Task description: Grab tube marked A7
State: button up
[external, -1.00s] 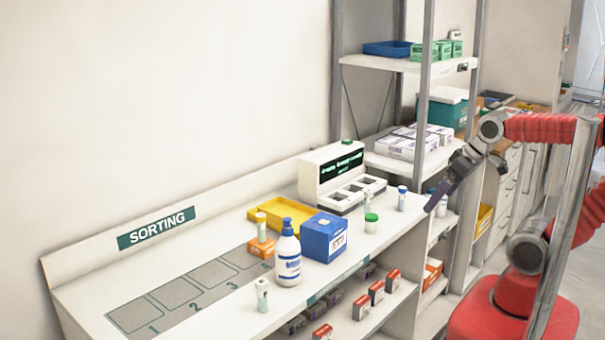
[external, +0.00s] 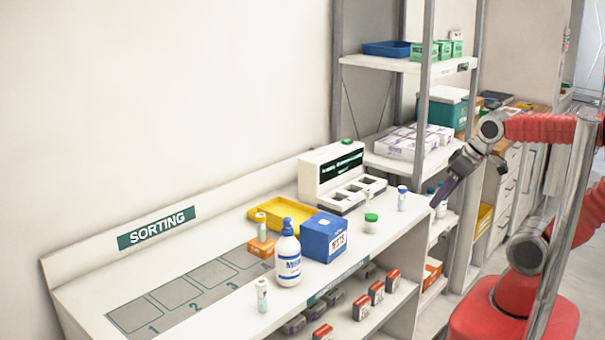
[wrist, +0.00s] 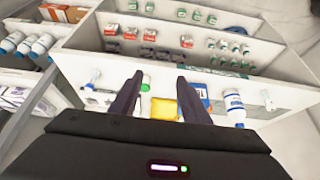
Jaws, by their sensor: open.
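Several small capped tubes stand on the white counter; their markings are too small to read, so I cannot tell which is A7. One tube (external: 402,198) stands near the counter's right end, another (external: 368,189) by the white device. A third (external: 262,295) stands at the front edge, and one more (external: 261,228) is at the orange box. My gripper (external: 439,202) is open and empty, just off the counter's right end, apart from every tube. In the wrist view its two fingers (wrist: 160,80) are spread, with the counter beyond them.
A blue box (external: 324,238), a white pump bottle (external: 289,258), a green-capped jar (external: 371,224) and a yellow tray (external: 268,209) crowd the counter's middle. The white device (external: 330,171) stands behind. A grey shelf post (external: 425,110) rises near my arm. The numbered sorting squares look clear.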

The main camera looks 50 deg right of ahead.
jog(key=shift+r, duration=0.1)
notch_tip(320, 180, up, 5)
jog(key=w+d+r+m+t+h, duration=0.35)
jog(key=w+d+h, duration=0.25)
jog(key=w+d, duration=0.95)
jog(key=n+t+y, duration=0.2)
jog(key=t+y, duration=0.2)
send_over(404, 200)
jog(key=s, duration=0.2)
jog(key=shift+f, duration=2.05)
jog(key=shift+m, duration=0.25)
notch_tip(404, 200, down, 21)
jog(key=shift+f, duration=0.15)
jog(key=shift+x, duration=1.2)
